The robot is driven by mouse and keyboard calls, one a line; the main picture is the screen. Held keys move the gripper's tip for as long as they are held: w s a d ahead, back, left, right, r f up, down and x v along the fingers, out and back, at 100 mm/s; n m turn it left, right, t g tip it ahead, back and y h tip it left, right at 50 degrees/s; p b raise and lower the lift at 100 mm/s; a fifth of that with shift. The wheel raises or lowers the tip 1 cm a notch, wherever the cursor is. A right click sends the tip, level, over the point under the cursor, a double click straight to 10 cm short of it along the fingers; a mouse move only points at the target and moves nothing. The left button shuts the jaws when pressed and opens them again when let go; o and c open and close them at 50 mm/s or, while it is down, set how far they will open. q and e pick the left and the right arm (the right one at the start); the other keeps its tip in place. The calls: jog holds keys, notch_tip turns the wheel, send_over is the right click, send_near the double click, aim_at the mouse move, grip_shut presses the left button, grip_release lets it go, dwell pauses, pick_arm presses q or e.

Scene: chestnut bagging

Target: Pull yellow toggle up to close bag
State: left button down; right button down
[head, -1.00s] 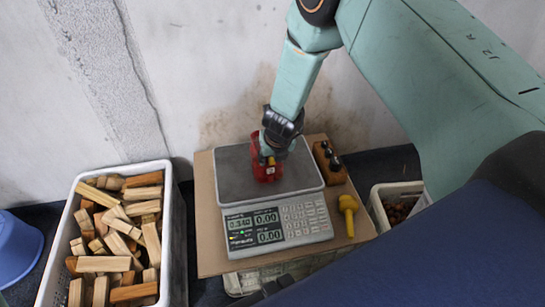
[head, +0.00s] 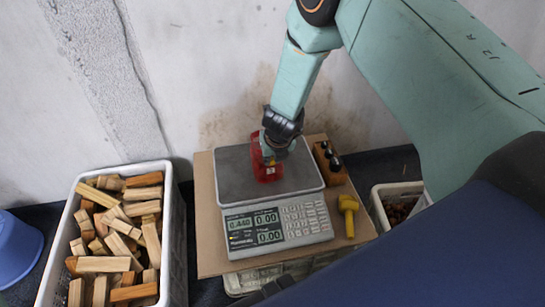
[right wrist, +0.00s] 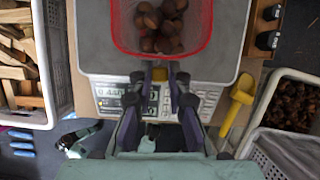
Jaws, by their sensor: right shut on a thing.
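A red net bag (head: 266,168) stands on the pan of the scale (head: 235,172). In the right wrist view the bag (right wrist: 118,38) is open at the top, with several brown chestnuts (right wrist: 160,24) inside. The small yellow toggle (right wrist: 160,74) is at the bag's near side, between my right fingertips. My right gripper (head: 272,153) reaches down from above and is shut on the toggle, partly hiding the bag in the head view. It also shows in the right wrist view (right wrist: 161,76). My left gripper is not seen.
A crate of wood blocks (head: 178,240) stands at left. A yellow scoop-like tool (head: 348,212) and a wooden block with dark knobs (head: 328,163) lie right of the scale. A white crate of chestnuts (head: 380,205) is farther right. A blue tub (head: 15,250) is far left.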

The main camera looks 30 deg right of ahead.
aim_at(272, 159)
notch_tip(272, 159, up, 5)
jog(key=p, duration=0.4)
dwell(0.4)
jog(key=c, duration=1.2)
grip_release()
jog(key=v, duration=1.2)
